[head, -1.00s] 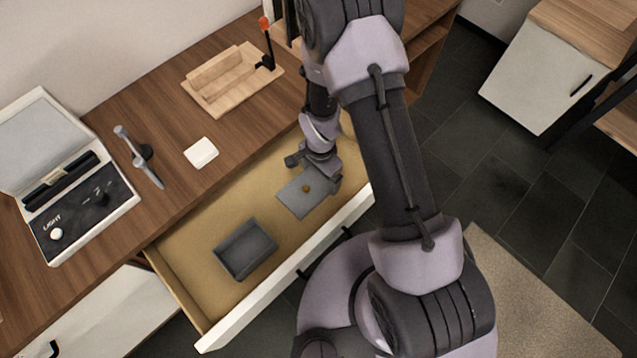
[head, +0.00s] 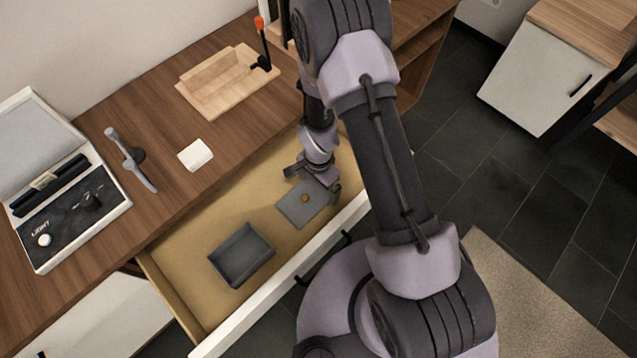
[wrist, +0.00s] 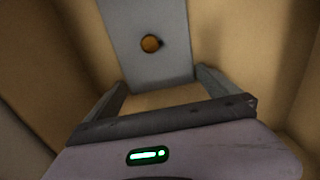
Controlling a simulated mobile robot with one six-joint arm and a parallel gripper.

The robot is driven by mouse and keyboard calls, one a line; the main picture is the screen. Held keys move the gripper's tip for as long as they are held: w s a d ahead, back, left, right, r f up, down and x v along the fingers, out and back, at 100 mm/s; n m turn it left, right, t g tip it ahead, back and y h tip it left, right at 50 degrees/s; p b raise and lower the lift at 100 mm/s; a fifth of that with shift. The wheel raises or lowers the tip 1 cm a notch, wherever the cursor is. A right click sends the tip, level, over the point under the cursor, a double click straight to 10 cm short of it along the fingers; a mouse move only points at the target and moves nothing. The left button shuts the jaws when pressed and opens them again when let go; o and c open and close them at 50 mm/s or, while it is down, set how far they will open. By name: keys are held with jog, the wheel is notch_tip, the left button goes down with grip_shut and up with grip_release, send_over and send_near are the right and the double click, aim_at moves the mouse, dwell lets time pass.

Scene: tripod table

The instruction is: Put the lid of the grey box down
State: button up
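The grey box (head: 242,256) stands open in the pulled-out drawer, without its lid. The flat grey lid (head: 293,208) with a small round brass knob (head: 305,198) lies in the drawer, to the right of the box and apart from it. In the wrist view the lid (wrist: 140,66) and its knob (wrist: 151,44) are ahead of the fingers. My gripper (head: 312,177) is by the lid's far end in the head view. Its fingers (wrist: 162,85) are spread wide with nothing between them, and the knob is clear of them.
The drawer (head: 205,230) has bare floor around box and lid; its white front (head: 285,283) runs along the near side. On the desk are a wooden tray (head: 225,92), a white square (head: 195,154), a grey handled tool (head: 130,160) and an open case (head: 75,205).

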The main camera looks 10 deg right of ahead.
jog(key=shift+r, duration=0.1)
notch_tip(320, 180, up, 32)
jog(key=d+n+t+p, duration=0.2)
jog(key=p, duration=0.5)
jog(key=s+r+n+t+y, duration=0.2)
jog(key=s+r+n+t, duration=0.1)
jog(key=s+r, duration=1.1)
notch_tip(320, 180, up, 3)
jog(key=shift+s+n+t, duration=0.2)
jog(key=shift+n+t, duration=0.2)
jog(key=shift+n, duration=0.5)
